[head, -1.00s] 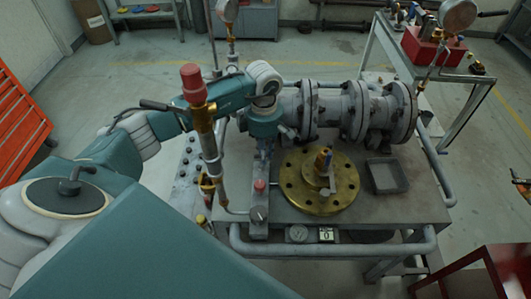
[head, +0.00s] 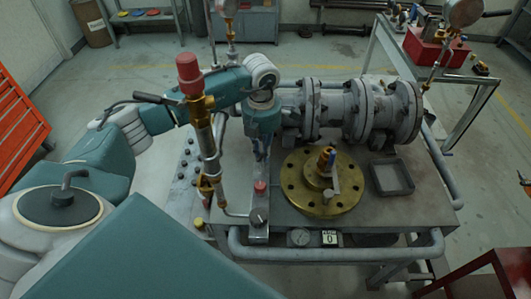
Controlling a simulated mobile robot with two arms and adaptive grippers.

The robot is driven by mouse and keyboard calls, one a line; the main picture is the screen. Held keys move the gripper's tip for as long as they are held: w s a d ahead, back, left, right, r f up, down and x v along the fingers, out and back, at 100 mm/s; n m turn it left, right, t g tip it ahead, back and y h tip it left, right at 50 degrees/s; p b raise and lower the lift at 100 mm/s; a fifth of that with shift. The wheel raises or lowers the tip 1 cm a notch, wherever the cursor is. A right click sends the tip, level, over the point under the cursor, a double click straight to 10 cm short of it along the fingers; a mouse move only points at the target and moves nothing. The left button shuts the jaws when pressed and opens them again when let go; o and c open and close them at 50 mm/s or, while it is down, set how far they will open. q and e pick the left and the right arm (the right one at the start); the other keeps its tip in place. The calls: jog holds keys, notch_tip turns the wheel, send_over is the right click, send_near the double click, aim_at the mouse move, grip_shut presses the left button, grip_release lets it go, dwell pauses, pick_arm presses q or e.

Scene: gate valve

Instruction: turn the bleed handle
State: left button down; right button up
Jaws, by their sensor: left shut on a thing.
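My left arm comes in from the left, and its gripper (head: 261,155) points down at the far end of a narrow grey block (head: 259,232) on the workbench. The fingers are shut on the bleed handle at that end. The handle is mostly hidden by the gripper and wrist, so its angle cannot be told. A red knob (head: 260,188) and a dark round knob (head: 258,217) sit nearer on the same block, apart from the fingers. My right gripper is not in view.
An upright brass-and-steel pipe fitting with a red cap (head: 188,74) stands left of the block, close to my forearm. To the right are a brass flange (head: 295,190) with a small valve, a grey tray (head: 391,178) and a large grey flanged pipe (head: 333,110).

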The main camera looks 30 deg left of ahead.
aim_at(259, 156)
pick_arm(q)
jog(key=n, duration=0.1)
jog(key=s+n, duration=0.1)
jog(key=n, duration=0.1)
jog(key=shift+s+a+f+n+b, duration=0.2)
jog(key=shift+a+f+n+b, duration=0.1)
jog(key=shift+f+b, duration=0.1)
jog(key=shift+s+d+n, duration=0.1)
jog(key=shift+n, duration=1.4)
jog(key=shift+d, duration=0.1)
jog(key=c, duration=1.9)
grip_release()
jog(key=shift+o, duration=1.3)
jog(key=shift+s+r, duration=0.25)
jog(key=shift+r, duration=0.15)
jog(key=shift+w+r, duration=0.2)
jog(key=shift+w, duration=0.1)
notch_tip(259, 156, up, 12)
jog(key=shift+s+f, duration=0.2)
jog(key=shift+s, duration=0.05)
